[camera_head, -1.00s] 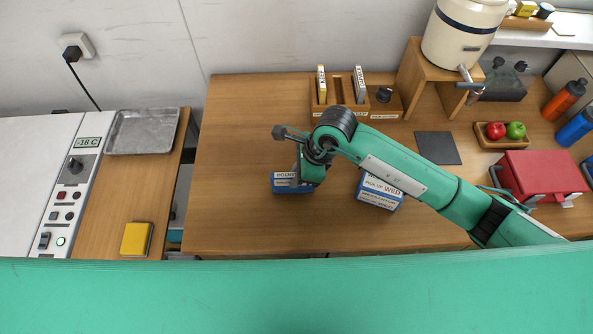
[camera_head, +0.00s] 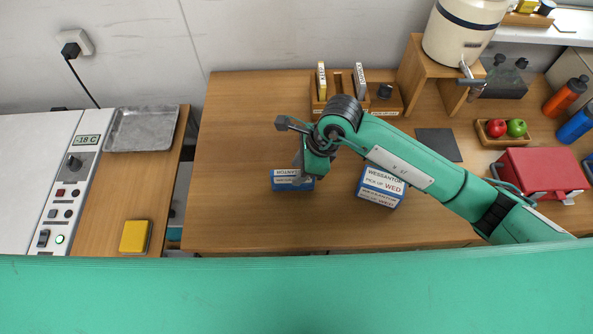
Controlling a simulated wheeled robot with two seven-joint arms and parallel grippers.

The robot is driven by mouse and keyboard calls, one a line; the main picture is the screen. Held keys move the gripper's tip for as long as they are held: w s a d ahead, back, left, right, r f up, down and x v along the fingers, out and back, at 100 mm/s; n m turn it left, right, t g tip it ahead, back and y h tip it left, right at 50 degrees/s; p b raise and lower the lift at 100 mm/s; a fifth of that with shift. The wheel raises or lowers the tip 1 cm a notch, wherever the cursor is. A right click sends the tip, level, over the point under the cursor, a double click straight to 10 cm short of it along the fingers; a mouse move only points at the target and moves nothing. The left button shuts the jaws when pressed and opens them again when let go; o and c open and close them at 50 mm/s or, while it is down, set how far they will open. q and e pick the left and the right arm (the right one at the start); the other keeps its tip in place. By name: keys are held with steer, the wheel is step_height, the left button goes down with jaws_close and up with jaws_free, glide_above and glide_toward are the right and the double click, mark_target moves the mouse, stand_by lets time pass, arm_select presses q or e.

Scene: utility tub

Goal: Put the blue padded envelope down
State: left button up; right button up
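A small blue item with a white printed label (camera_head: 288,180), which looks like the blue padded envelope, rests on the wooden table (camera_head: 235,150) left of centre. My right gripper (camera_head: 303,165) is just above its right end. The wrist and arm hide part of that end and most of the fingers, so I cannot tell whether the fingers are open or touching it. My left gripper is out of view.
A blue-and-white labelled box (camera_head: 380,187) stands to the right, close to my arm. A wooden rack (camera_head: 335,103) is at the back, and a red case (camera_head: 540,172) at the right. The table's left part is clear.

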steer(key=b+v, duration=0.2)
steer(key=v, duration=0.8)
steer(key=shift+s+d+f, duration=0.1)
